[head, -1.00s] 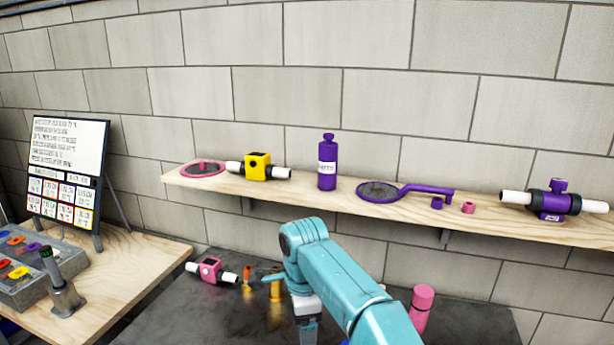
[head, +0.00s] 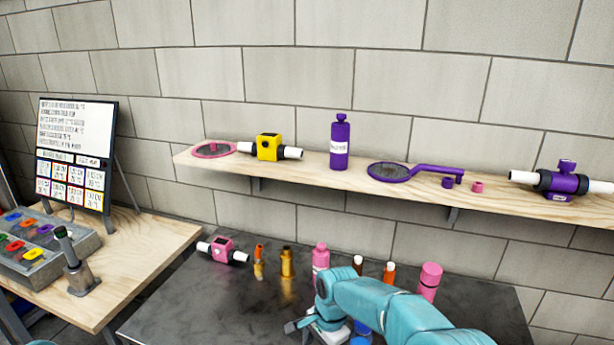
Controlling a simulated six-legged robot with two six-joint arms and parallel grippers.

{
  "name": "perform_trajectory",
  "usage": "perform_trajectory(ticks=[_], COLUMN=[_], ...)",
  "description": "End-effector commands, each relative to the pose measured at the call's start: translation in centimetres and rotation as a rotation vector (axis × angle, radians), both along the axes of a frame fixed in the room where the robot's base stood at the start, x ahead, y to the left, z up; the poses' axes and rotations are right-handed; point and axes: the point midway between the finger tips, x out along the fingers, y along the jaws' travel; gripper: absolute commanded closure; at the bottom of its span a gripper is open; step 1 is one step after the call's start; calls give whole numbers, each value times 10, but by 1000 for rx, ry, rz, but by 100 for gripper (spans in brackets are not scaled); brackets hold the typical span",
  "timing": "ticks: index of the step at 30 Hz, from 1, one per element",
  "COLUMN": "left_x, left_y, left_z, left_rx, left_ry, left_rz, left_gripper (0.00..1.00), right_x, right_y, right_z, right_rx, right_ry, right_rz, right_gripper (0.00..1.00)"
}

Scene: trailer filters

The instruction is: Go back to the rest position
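My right arm comes in from the lower right, teal, and reaches over the dark table (head: 190,300). Its gripper (head: 300,326) is low in the picture, partly hidden by the arm, and I cannot tell its opening. Just behind the arm stand a pink bottle (head: 320,260), an orange-capped vial (head: 389,272) and a brown-capped vial (head: 357,264). Blue items (head: 361,329) show beside the wrist, partly covered. My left gripper is out of view.
A wooden wall shelf (head: 310,177) holds a yellow valve (head: 267,147), a purple bottle (head: 340,142), strainers and a purple valve (head: 562,181). On the dark table are a pink valve (head: 222,249), brass pieces (head: 287,262) and a pink cylinder (head: 429,281). A sign board (head: 75,150) stands left on a wooden table.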

Motion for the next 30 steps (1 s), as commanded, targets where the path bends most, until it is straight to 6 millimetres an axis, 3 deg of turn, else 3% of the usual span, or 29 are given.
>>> perform_trajectory(ticks=[5, 9, 15, 22, 24, 30], left_x=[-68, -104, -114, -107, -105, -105], left_y=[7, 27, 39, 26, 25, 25], left_z=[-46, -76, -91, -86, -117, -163], left_rx=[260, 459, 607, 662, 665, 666], left_ry=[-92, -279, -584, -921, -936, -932], left_rz=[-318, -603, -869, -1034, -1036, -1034], left_gripper=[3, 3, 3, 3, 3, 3], right_x=[-52, -120, -208, -291, -290, -289], right_y=[-27, -48, -70, -91, -91, -91], right_z=[-85, -138, -166, -163, -193, -240], right_rx=[102, 180, 214, 195, 188, 189], right_ry=[-15, -76, -163, -228, -240, -239], right_rz=[218, 394, 562, 706, 717, 717], right_gripper=[20, 20, 20, 20, 20, 20])
